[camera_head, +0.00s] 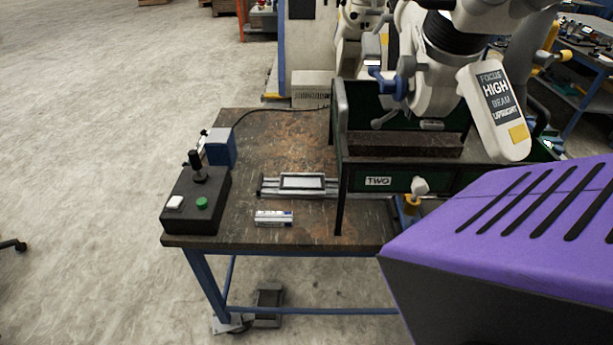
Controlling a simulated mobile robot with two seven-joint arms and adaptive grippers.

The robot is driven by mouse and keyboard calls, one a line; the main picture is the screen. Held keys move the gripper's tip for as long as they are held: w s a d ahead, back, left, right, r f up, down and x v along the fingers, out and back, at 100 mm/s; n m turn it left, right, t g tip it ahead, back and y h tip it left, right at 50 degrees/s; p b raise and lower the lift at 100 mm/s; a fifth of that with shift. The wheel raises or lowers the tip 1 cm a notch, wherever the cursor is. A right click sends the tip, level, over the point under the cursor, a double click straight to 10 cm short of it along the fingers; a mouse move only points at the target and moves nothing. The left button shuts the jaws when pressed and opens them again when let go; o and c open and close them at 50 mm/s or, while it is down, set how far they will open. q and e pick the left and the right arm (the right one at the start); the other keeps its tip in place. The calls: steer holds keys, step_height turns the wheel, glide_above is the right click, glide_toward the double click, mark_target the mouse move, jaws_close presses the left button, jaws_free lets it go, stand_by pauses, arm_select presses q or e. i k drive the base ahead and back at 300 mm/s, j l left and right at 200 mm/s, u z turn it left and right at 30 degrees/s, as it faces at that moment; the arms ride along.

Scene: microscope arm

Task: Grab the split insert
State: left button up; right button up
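A small silvery block with a pale label (274,218) lies flat near the front edge of the workbench (240,235). It may be the split insert, but it is too small to be sure. Behind it, a metal rail fixture with a pale rectangular window (302,182) sits against the green frame. Neither of my grippers shows in the head view, and nothing touches the small block.
A black control box (190,208) with a green button and a joystick stands at the bench's left. A blue box (220,148) is behind it. A green frame marked TWO (378,181) and the white labelled microscope arm (497,115) occupy the right. Bare bench surrounds the block.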

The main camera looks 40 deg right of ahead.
mark_target(263, 218)
steer(key=i+j+z, duration=0.15)
steer(key=z, duration=0.3)
steer(key=i+j+z, duration=0.1)
steer(key=z, duration=0.4)
steer(key=j+z, duration=0.45)
steer(key=i+l, duration=0.05)
steer(key=l, duration=0.05)
